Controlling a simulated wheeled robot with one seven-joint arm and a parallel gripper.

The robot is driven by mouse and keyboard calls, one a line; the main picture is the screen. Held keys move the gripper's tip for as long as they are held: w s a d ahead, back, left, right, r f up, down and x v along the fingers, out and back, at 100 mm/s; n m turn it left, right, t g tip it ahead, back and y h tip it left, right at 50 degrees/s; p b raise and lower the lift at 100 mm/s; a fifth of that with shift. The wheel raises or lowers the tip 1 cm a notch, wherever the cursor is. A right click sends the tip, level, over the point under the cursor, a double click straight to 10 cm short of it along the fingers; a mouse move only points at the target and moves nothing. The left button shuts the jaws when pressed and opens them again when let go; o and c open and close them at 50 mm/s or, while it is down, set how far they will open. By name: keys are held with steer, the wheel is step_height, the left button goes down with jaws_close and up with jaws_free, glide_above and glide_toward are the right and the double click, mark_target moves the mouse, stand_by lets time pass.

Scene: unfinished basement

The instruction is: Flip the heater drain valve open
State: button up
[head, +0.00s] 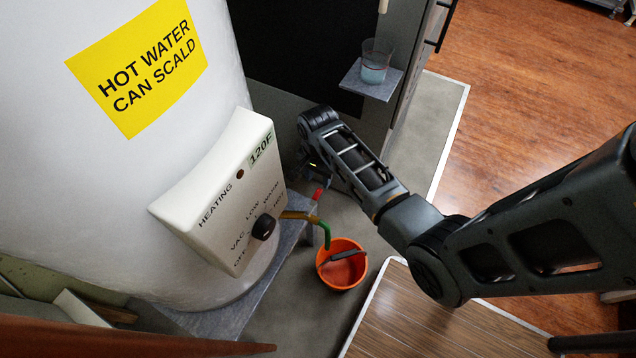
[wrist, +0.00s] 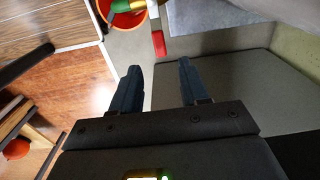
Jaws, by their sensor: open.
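The white water heater (head: 110,170) fills the left of the head view. Its drain valve (head: 299,216) sticks out low on its right side, a brass-coloured body with a green bent spout (head: 326,236) and a small red lever (head: 318,193). In the wrist view the red lever (wrist: 158,43) lies just beyond my gripper (wrist: 159,65), roughly in line with the gap between its fingertips. My gripper is open and empty, and appears apart from the lever. In the head view my wrist largely hides the fingers.
An orange bucket (head: 342,279) stands on the floor below the spout. The heater's control box (head: 225,190) overhangs the valve from the left. A small shelf (head: 371,83) with a glass (head: 374,62) is behind my wrist. A wooden surface (head: 430,325) lies at the front right.

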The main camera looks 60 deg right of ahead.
mark_target(318, 192)
step_height(318, 192, down, 7)
steer(key=shift+r+b, duration=0.15)
steer(key=shift+b, duration=0.2)
steer(key=shift+c, duration=0.3)
jaws_close()
